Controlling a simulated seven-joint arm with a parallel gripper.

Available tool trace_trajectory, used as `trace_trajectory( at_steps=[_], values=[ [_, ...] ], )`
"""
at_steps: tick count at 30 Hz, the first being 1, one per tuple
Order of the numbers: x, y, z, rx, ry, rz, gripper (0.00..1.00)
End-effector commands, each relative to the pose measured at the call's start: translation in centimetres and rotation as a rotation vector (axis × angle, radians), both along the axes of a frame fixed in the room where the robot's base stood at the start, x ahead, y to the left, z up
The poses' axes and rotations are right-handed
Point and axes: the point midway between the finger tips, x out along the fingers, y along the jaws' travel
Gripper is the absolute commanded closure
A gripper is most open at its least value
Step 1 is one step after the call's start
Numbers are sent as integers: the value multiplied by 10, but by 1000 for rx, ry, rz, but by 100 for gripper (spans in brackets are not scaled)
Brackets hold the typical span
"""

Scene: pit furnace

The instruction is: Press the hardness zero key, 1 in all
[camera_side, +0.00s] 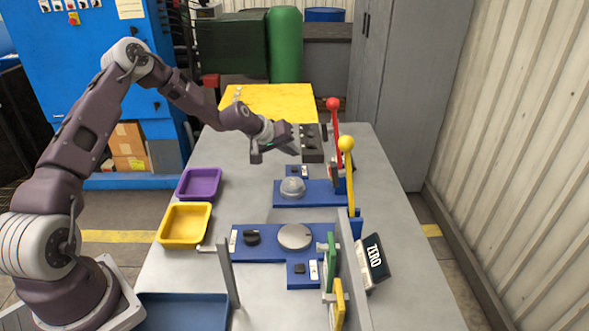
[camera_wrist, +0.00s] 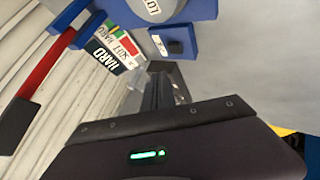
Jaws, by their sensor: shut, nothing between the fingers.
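In the side view, a small dark key (camera_side: 294,171) sits on a blue pad on the far side of the rear blue station (camera_side: 320,197). In the wrist view, a dark key (camera_wrist: 175,47) shows on a blue pad beside a white label, next to a "HARD" sign (camera_wrist: 104,56). My gripper (camera_side: 290,148) is above the table near this rear station. Its fingers (camera_wrist: 165,95) are together and empty, apart from the key in the wrist view. The key's own marking is too small to read.
A red-knobbed lever (camera_side: 333,104) and a yellow-knobbed lever (camera_side: 346,143) stand right of the rear station. Purple (camera_side: 198,171) and yellow (camera_side: 184,208) trays lie left.

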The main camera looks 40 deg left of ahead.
Motion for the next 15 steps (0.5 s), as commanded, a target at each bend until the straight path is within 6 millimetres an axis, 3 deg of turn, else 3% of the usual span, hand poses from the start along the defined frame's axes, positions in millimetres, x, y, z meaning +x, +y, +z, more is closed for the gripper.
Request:
trace_trajectory(
  at_steps=[6,15],
  values=[
    [0,0,-22,0,1,-1,100],
    [0,0,-27,0,-1,-1,100]
  ],
)
